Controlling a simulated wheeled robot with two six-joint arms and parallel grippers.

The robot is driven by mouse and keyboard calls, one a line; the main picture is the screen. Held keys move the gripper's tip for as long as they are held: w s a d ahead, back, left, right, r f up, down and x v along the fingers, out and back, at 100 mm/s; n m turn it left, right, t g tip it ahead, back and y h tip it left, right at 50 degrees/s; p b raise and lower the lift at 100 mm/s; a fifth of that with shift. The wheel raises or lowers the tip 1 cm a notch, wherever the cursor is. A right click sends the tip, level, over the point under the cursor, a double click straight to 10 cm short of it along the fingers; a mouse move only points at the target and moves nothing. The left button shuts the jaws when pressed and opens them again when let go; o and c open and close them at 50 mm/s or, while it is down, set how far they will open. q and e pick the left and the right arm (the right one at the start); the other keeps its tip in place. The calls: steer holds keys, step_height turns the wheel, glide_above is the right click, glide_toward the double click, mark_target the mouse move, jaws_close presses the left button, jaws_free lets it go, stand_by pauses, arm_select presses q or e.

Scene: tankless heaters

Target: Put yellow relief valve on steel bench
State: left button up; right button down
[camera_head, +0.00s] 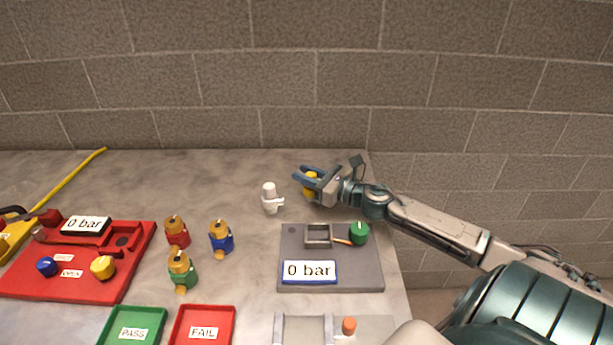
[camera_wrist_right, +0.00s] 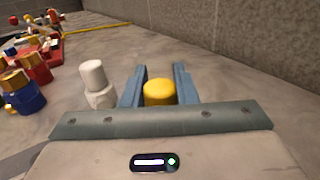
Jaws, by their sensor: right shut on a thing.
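The yellow relief valve (camera_head: 310,183) is at the back right of the bench in the head view, between the blue fingers of my right gripper (camera_head: 307,178). In the right wrist view the yellow valve's round top (camera_wrist_right: 159,92) shows between the two fingers (camera_wrist_right: 158,88). The right gripper is shut on it. The valve's lower part is hidden, so I cannot tell whether it touches the surface. The steel bench (camera_head: 225,185) is the grey, stained top under everything. My left gripper is not in view.
A white valve (camera_head: 270,198) stands just left of the right gripper. Red, blue and green valves (camera_head: 182,270) stand mid-bench. A grey gauge block (camera_head: 330,280), a red test panel (camera_head: 75,283), and PASS (camera_head: 132,328) and FAIL (camera_head: 203,328) trays are nearer. A block wall (camera_head: 280,90) rises behind.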

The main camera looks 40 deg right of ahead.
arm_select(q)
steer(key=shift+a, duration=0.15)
arm_select(e)
steer(key=c, duration=1.2)
jaws_free()
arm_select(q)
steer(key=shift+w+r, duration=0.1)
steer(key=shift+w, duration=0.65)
arm_select(e)
steer(key=shift+o, duration=0.2)
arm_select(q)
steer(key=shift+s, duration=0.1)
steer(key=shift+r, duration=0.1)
arm_select(e)
steer(key=shift+r, duration=0.1)
